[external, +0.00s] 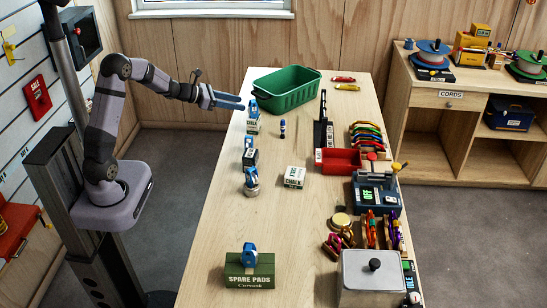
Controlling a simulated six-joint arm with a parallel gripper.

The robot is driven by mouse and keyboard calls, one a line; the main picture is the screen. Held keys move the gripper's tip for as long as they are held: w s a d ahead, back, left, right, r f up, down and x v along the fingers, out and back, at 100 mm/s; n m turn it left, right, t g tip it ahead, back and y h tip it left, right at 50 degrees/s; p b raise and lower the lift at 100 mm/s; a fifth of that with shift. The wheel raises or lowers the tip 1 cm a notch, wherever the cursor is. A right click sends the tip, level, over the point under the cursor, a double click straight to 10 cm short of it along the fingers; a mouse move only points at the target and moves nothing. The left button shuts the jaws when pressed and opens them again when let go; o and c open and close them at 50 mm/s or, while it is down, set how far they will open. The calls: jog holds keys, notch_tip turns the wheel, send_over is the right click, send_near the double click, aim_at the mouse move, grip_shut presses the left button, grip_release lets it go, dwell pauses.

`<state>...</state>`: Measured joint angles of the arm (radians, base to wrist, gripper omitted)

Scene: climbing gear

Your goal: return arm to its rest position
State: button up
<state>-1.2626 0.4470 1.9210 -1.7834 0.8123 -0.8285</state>
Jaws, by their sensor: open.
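My gripper (228,101) is at the end of my arm, above the table's far left part, with its fingers pointing right. The fingers look apart and nothing shows between them. The arm is bent at the elbow and reaches out to the right from its column. A blue and white item (253,107) stands on a labelled block just right of the fingertips. The green bin (287,92) is behind and to the right of the gripper. I cannot tell the exact gap between the fingers and these things.
The wooden table (225,205) holds a chalk box (294,177), a red tray (338,161), a spare pads box (249,271) and a metal box (371,278). Several more small items line its left and right edges. The table's front middle is largely clear.

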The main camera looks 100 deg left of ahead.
jog(key=w+d+f+m+g+h+p, duration=0.1)
jog(key=w+d+m+g+h, duration=0.15)
jog(key=d+m+h, duration=0.95)
jog(key=w+d+m+g+y+p, duration=0.15)
jog(key=w+d+m, duration=0.3)
jog(key=d, duration=1.65)
jog(key=s+d+f+m+g, duration=0.1)
jog(key=s+d+f+m, duration=0.1)
jog(key=s+d+m, duration=0.1)
jog(key=s+d+f+m+g, duration=0.1)
jog(key=s+d+m+g, duration=0.1)
jog(key=d, duration=0.3)
jog(key=s+d+f+m+g, duration=0.2)
jog(key=s+d+m, duration=0.1)
jog(key=d+m, duration=0.1)
jog(key=shift+s+f+m+b, duration=0.3)
jog(key=shift+s+m+b, duration=0.05)
jog(key=shift+m+b, duration=0.1)
jog(key=s+d+f+m+g+y+b, duration=0.1)
jog(key=s+f+m+g+y, duration=0.2)
jog(key=s+m, duration=0.6)
notch_tip(320, 180, down, 2)
jog(key=m+y, duration=0.2)
jog(key=m, duration=0.3)
jog(key=shift+s+d+f+b, duration=0.25)
jog(key=shift+s+b, duration=0.1)
jog(key=shift+s, duration=0.05)
